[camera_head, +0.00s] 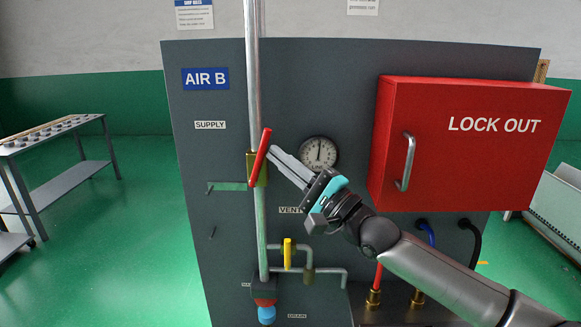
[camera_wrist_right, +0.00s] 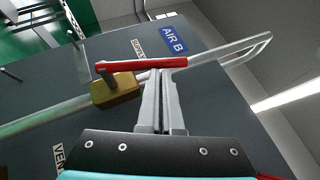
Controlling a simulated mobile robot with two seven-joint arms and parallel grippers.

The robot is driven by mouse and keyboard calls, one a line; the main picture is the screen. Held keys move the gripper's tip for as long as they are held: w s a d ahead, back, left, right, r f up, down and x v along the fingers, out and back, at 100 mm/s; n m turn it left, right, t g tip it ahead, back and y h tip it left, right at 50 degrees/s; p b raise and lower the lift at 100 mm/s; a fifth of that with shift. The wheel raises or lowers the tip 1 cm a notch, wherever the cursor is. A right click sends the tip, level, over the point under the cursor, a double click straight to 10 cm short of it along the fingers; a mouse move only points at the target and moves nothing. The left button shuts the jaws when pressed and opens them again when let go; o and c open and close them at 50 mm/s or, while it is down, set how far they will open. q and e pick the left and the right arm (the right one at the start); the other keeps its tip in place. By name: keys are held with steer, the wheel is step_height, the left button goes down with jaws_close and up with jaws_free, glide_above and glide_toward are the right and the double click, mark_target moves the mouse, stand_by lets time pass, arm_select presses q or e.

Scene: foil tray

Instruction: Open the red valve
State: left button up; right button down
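The red valve handle (camera_head: 261,154) is a lever on a brass valve body (camera_head: 251,168) on the vertical supply pipe. It leans slightly right of upright, nearly in line with the pipe. My right gripper (camera_head: 273,152) reaches in from the lower right, its fingertips at the handle's right side. In the right wrist view, the handle (camera_wrist_right: 135,64) lies across in front of the fingertips (camera_wrist_right: 160,72), beside the brass body (camera_wrist_right: 117,91). The two fingers lie together with nothing seen between them. Whether the tips touch the handle is unclear. My left gripper is out of view.
A grey panel (camera_head: 220,230) carries the pipe, a pressure gauge (camera_head: 319,152) just right of the handle, and a yellow-handled valve (camera_head: 287,253) below. A red lock-out box (camera_head: 470,170) juts out at the right, above my right arm. A metal table (camera_head: 70,180) stands left.

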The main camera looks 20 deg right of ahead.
steer(key=shift+w+a+r+p, duration=0.35)
steer(key=shift+w+a+r, duration=0.05)
steer(key=shift+a+r, duration=0.4)
stand_by(0.4)
